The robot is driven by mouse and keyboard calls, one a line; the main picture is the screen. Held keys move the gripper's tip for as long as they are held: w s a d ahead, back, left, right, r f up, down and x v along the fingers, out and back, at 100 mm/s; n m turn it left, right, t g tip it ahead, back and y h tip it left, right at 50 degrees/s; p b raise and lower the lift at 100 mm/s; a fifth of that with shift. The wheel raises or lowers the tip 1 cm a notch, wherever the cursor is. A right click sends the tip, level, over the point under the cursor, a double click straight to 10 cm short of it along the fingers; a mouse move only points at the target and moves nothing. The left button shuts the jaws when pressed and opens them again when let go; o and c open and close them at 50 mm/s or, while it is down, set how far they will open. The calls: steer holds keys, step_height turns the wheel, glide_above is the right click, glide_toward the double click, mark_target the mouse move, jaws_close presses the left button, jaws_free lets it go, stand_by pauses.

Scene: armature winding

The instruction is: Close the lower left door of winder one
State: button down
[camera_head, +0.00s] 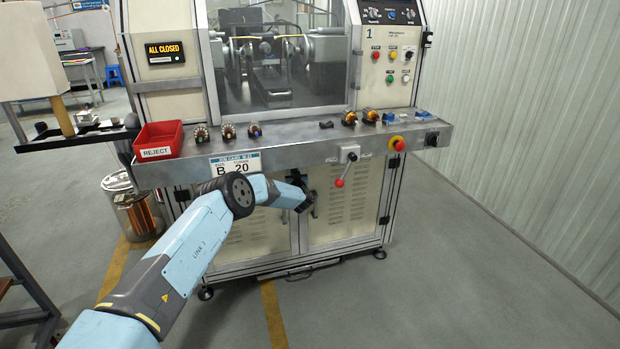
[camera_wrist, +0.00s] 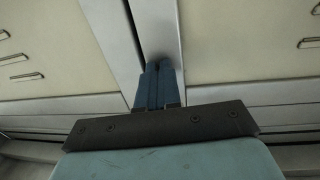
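Winder one (camera_head: 345,75) bears the number 1, and its lit display (camera_head: 165,52) reads ALL CLOSED. Its lower left door (camera_head: 252,238) is a cream vented panel that looks flush with the frame. My arm hides its upper part. My gripper (camera_head: 308,200) is in front of the seam between the two lower doors, at the left door's upper right side. In the wrist view my gripper (camera_wrist: 160,72) has its blue fingers together, with nothing seen between them. The tips are at or very near the pale upright strip (camera_wrist: 158,25) between the panels; contact is unclear.
The lower right door (camera_head: 345,205) looks shut. A steel shelf (camera_head: 290,155) juts out above the doors, with a red-knobbed lever (camera_head: 340,183) hanging at its front. A red reject bin (camera_head: 158,140) sits at its left end. A copper-filled drum (camera_head: 135,212) stands left. Floor at front right is clear.

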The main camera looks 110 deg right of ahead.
steer(key=shift+w+d+r, duration=0.2)
steer(key=shift+d+r, duration=0.4)
steer(key=shift+d, duration=0.1)
steer(key=shift+r, duration=0.15)
steer(key=shift+a, duration=0.1)
steer(key=a+f, duration=0.1)
steer(key=a, duration=0.8)
steer(key=shift+f, duration=0.25)
steer(key=shift+s+a, duration=0.1)
